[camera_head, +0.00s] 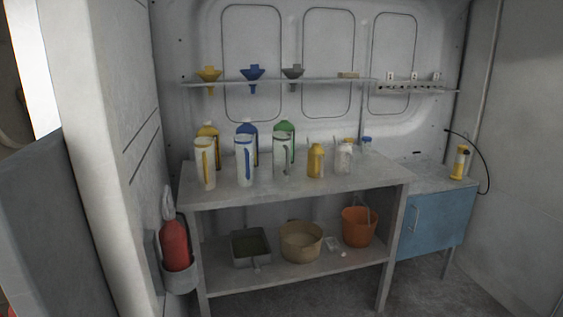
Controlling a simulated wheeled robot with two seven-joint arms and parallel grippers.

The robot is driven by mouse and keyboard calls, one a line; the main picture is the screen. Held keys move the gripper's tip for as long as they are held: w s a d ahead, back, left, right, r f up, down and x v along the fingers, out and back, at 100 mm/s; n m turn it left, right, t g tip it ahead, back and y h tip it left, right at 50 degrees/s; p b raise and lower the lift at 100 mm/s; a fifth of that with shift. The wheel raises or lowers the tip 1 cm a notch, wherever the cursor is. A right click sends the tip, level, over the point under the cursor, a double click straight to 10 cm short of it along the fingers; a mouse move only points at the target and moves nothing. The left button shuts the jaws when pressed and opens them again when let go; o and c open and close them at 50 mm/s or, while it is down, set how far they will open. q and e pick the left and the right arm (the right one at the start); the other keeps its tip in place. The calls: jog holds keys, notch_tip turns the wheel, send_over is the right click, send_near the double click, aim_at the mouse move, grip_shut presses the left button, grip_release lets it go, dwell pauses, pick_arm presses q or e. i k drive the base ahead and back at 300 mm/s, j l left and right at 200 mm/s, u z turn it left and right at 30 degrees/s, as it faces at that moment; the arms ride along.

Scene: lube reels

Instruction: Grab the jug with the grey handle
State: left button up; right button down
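Three tall pale jugs stand upright in a row on the left half of the grey table top. The jug with the grey handle (279,160) appears to be the rightmost one, in front of a green bottle. To its left stand a jug with a blue handle (243,167) and a jug with a yellow handle (204,168). Neither of my grippers is in view, so nothing is seen touching the jugs.
Behind the jugs stand yellow (208,131), blue (247,128) and green (285,129) bottles. A small yellow bottle (316,161) and a clear bottle (344,160) stand to the right. A shelf (325,80) holds funnels above. A fire extinguisher (174,246) is at left.

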aim_at(282, 140)
jog(key=k+l, duration=0.25)
jog(key=k, duration=0.2)
jog(key=i+l, duration=0.15)
jog(key=l, duration=0.25)
jog(key=i+l, duration=0.1)
jog(key=l, duration=0.25)
jog(key=i+l, duration=0.15)
jog(key=l, duration=0.25)
jog(key=i+l, duration=0.15)
jog(key=l, duration=0.2)
jog(key=i+l, duration=0.85)
jog(key=i+j, duration=0.35)
jog(key=i, duration=0.15)
jog(key=i+j, duration=0.35)
jog(key=i+u, duration=0.05)
jog(key=i, duration=0.05)
